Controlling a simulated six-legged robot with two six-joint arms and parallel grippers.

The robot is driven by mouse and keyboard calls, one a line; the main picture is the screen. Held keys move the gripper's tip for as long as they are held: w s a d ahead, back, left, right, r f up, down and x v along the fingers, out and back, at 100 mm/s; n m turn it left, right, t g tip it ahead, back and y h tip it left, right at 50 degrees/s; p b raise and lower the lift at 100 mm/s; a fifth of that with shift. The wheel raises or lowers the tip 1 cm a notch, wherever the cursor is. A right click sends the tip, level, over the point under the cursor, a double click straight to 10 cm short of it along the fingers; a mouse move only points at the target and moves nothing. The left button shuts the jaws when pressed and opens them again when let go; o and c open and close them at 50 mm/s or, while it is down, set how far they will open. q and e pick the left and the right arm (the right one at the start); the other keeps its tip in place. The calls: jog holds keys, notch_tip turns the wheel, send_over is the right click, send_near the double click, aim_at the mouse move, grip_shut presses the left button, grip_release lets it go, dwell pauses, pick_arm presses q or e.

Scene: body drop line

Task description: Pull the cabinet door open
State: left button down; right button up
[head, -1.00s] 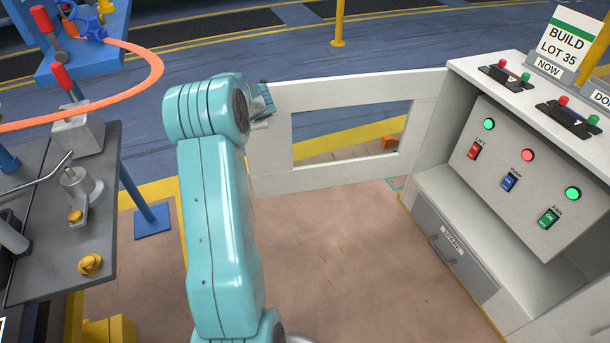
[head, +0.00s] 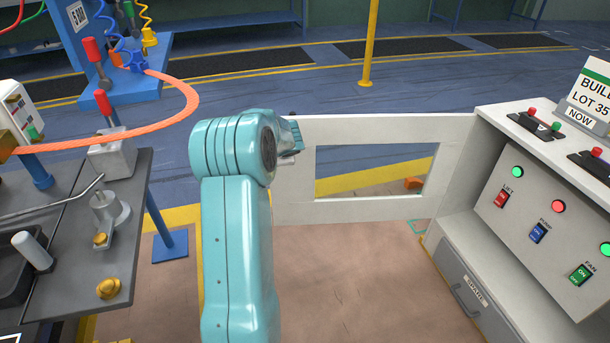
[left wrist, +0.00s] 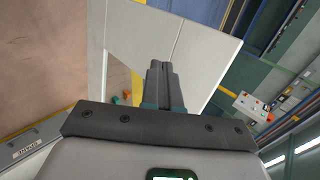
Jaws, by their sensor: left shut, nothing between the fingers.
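The white cabinet door (head: 380,208), a frame with a window opening, stands swung wide open from the cabinet (head: 440,218) on the right. It also fills the upper middle of the left wrist view (left wrist: 150,32). My left gripper (head: 292,135) is at the door's free edge, at the upper left of the door, partly hidden behind my own teal arm. In the left wrist view its fingers (left wrist: 163,72) are closed together and empty, in front of the door panel. Whether they touch the door cannot be told. My right gripper is not in view.
The cabinet front carries a panel with switches (head: 538,232) and lamps, with a grey drawer (head: 462,290) below. A grey bench (head: 75,255) with fixtures and an orange hose (head: 180,115) stand at the left. The floor (head: 350,280) before the door is clear.

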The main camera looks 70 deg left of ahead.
pick_arm(q)
jog(key=p+v, duration=0.1)
jog(key=v, duration=1.3)
jog(key=shift+r, duration=0.15)
jog(key=shift+d, duration=0.15)
jog(key=w+d+f+t+h, duration=0.1)
jog(key=w+d+f+h, duration=0.5)
jog(key=d+f, duration=0.7)
jog(key=w+d+f+t+h, duration=0.1)
jog(key=w+d+f+h, duration=0.2)
jog(key=w+d+f, duration=0.75)
jog(key=s+d+f+n+g+h, duration=0.15)
jog(key=d+f, duration=0.25)
jog(key=d, duration=0.6)
jog(key=s+d+f+n+h, duration=0.1)
jog(key=s+d+f+h, duration=0.2)
jog(key=d, duration=0.7)
jog(key=s+d+f+n+g+p, duration=0.15)
jog(key=s+d+f, duration=0.35)
jog(key=s+d, duration=0.5)
notch_tip(320, 180, up, 16)
jog(key=p, duration=1.5)
jog(key=shift+w+a+p, duration=0.2)
jog(key=shift+w+p, duration=0.1)
jog(key=shift+p, duration=0.1)
